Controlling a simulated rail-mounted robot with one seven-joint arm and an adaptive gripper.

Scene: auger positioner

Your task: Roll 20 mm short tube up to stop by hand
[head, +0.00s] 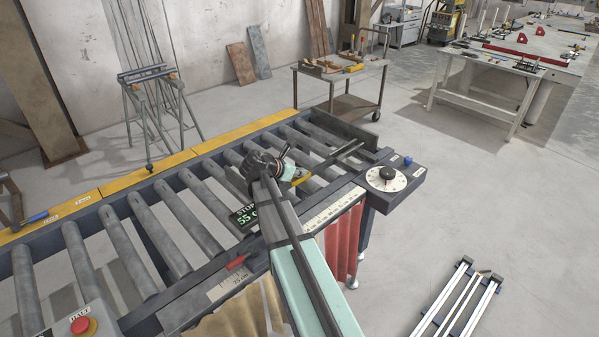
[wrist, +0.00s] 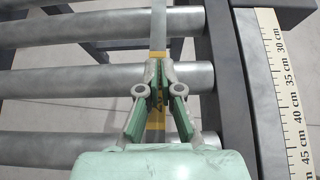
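The short tube, a slim grey bar with yellow bands, lies along the roller conveyor (head: 185,215). Its far part shows in the head view (head: 345,151), pointing to the dark end plate (head: 340,129); it runs up the middle of the wrist view (wrist: 158,28). My gripper (wrist: 159,64) has its fingertips close together on both sides of the tube at a yellow band, shut on it. In the head view my gripper (head: 285,172) is low over the rollers, partly hidden by my arm. A display (head: 245,217) reads STOP 55. I cannot tell whether the tube touches any stop.
A centimetre scale (wrist: 285,90) runs along the conveyor's near side rail. A red pointer (head: 235,262) sits on that rail. A dial box (head: 386,178) stands at the far right end, and a red HALT button (head: 83,326) at lower left. The rollers left of my gripper are clear.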

